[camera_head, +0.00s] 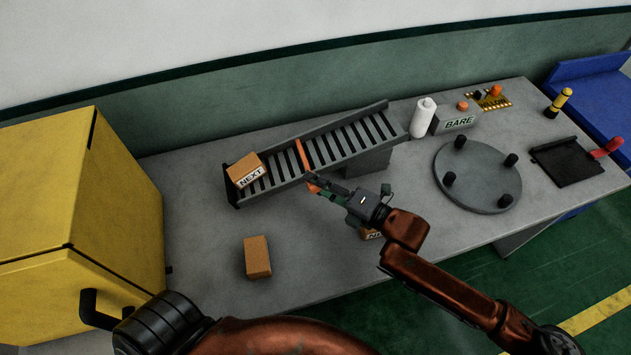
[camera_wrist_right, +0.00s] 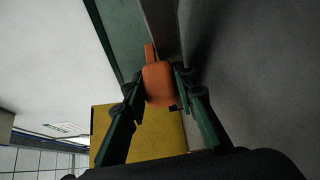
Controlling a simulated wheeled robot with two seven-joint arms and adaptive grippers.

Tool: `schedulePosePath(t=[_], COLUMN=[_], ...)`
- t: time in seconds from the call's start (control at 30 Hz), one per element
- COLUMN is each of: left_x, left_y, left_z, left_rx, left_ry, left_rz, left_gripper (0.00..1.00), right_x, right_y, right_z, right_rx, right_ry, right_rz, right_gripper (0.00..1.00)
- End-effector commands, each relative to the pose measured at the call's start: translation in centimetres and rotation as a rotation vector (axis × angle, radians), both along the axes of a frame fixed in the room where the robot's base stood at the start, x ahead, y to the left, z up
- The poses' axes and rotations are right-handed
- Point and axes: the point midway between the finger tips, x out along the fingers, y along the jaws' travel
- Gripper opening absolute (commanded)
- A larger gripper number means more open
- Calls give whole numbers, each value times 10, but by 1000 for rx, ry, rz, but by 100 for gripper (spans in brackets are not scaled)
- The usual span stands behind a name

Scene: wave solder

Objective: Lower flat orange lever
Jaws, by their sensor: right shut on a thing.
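The flat orange lever (camera_head: 303,156) shows as a thin bar across the grey roller ramp, and its orange handle end (camera_head: 312,188) sits at the ramp's near side. My right gripper (camera_head: 320,185) reaches in from the right and is shut on that end. In the right wrist view, the orange lever (camera_wrist_right: 159,84) stands between the two green fingers of my right gripper (camera_wrist_right: 160,88), which press on it from both sides. The fingers hide part of the handle in the head view. My left gripper is not in view; part of my left arm shows at the bottom.
A box marked NEXT (camera_head: 246,171) lies on the ramp's (camera_head: 342,137) lower left end. Another box (camera_head: 257,257) stands on the table, and one is partly hidden under my right wrist. A yellow cabinet (camera_head: 75,200) stands left; a round plate (camera_head: 478,172) lies right.

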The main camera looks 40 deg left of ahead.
Motion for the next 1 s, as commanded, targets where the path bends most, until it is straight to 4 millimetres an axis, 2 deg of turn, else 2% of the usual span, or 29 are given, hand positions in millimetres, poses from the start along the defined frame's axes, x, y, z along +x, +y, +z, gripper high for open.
schedulePosePath(t=[0.1, 0.13, 0.37, 0.73, 0.87, 1.0], left_x=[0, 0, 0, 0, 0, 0], left_y=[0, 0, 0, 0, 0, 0], left_z=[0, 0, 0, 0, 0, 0], left_rx=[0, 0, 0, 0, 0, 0], left_ry=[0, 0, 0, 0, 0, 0], left_rz=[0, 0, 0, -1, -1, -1], left_gripper=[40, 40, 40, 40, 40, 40], right_x=[3, 3, 2, 2, 3, 3], right_y=[-1, -1, -1, -5, -21, -48], right_z=[-3, -3, -3, -1, 1, 4], right_rx=[-6, -6, -5, -4, -4, -6], right_ry=[-4, -4, -2, -1, -4, -3], right_rz=[-6, -6, -4, -3, -5, -5], right_gripper=[0, 27, 43, 44, 44, 44])
